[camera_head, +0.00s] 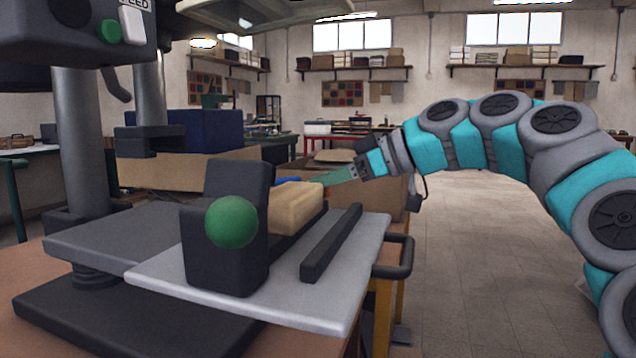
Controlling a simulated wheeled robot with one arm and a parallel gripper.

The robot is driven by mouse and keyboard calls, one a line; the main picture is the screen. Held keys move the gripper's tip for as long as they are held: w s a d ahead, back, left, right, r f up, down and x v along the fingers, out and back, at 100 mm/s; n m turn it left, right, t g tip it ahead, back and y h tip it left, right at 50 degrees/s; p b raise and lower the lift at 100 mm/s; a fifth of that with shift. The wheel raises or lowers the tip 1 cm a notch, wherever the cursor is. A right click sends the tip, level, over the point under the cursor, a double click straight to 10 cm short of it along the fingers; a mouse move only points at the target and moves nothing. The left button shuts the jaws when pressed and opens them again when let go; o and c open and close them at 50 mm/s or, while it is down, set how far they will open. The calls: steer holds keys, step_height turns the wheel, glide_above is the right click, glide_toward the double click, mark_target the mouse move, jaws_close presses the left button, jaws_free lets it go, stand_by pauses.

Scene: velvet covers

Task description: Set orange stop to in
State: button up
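I cannot make out an orange stop in this view. A dark upright block (225,270) with a round green knob (232,221) stands on a light grey plate (330,308). Behind it lies a tan block (294,207), and a dark bar (332,243) runs along its right side. My gripper (328,179) reaches in from the right, behind and above the far end of the tan block. A small blue piece (288,181) shows just left of its tip, partly hidden by the tan block. The fingers are seen edge-on, so their opening and any contact are unclear.
A grey column (82,140) of a machine rises at the left, with a control box (75,30) above. A dark handle (400,255) sticks out at the plate's right edge. A cardboard-coloured box (180,172) stands behind. The floor at right is clear.

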jaws_close()
stand_by(1.2)
